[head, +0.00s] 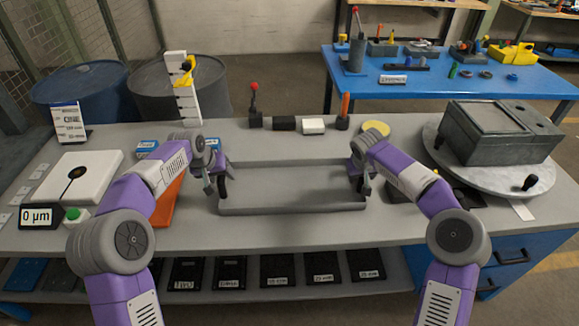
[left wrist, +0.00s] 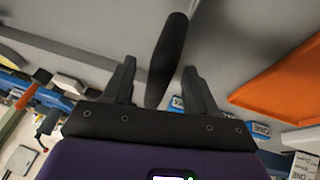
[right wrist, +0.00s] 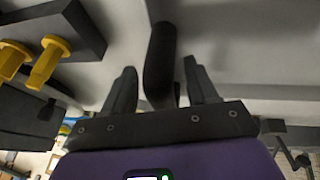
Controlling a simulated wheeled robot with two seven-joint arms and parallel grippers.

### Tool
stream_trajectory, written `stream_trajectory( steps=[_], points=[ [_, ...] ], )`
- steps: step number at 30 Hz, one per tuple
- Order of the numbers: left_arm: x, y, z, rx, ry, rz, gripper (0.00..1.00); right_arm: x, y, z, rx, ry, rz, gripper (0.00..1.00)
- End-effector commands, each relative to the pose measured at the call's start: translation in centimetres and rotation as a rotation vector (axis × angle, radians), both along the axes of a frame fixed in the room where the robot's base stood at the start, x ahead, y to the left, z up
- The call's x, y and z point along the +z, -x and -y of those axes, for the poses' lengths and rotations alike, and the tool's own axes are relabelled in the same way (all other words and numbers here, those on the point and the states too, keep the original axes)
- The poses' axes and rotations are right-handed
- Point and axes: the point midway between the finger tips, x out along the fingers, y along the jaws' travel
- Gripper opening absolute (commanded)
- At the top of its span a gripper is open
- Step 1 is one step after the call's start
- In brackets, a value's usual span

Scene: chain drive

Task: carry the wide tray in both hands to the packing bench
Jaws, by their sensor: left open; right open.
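The wide grey tray (head: 290,208) lies on the grey workbench in the middle of the head view, with a dark handle at each end. My left gripper (head: 214,186) is at the tray's left end. In the left wrist view its open fingers (left wrist: 160,85) stand on either side of the left handle (left wrist: 168,55), with gaps showing. My right gripper (head: 364,182) is at the right end. In the right wrist view its open fingers (right wrist: 160,85) stand either side of the right handle (right wrist: 160,50). The packing bench cannot be told for certain; a blue-topped bench (head: 450,88) stands behind.
An orange sheet (head: 166,205) lies left of the tray. A white plate (head: 70,185) and a gauge display (head: 40,216) are at far left. A grey box (head: 490,135) on a round turntable (head: 445,166) is at right. Small tools, including a red-knobbed lever (head: 254,100), line the back edge.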

Motion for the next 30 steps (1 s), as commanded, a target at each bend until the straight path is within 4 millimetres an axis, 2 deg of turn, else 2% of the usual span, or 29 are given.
stream_trajectory(
  steps=[1, 6, 12, 17, 20, 30],
  points=[
    [1.3, 0.4, -0.2, 0.001, 0.000, 0.004, 0.57, 0.0, 0.0, 0.0, 0.000, 0.000, 0.000, 0.58],
    [4.6, 1.9, -0.8, -0.001, -0.002, 0.004, 0.57, 0.0, 0.0, 0.0, 0.000, 0.000, 0.000, 0.58],
    [7.4, 3.1, -1.4, 0.000, -0.001, 0.003, 0.57, 0.0, 0.0, 0.0, 0.000, 0.000, 0.000, 0.58],
    [8.3, 3.5, -1.6, 0.000, -0.001, 0.002, 0.57, 0.2, 0.1, 0.0, 0.000, 0.000, 0.001, 0.58],
    [8.4, 3.6, -1.6, 0.000, -0.001, 0.001, 0.57, 1.1, 0.4, -0.2, 0.000, 0.001, 0.003, 0.58],
    [8.4, 3.6, -1.6, 0.000, -0.001, 0.001, 0.57, 7.4, 3.0, -1.4, 0.000, 0.002, 0.006, 0.58]
  ],
)
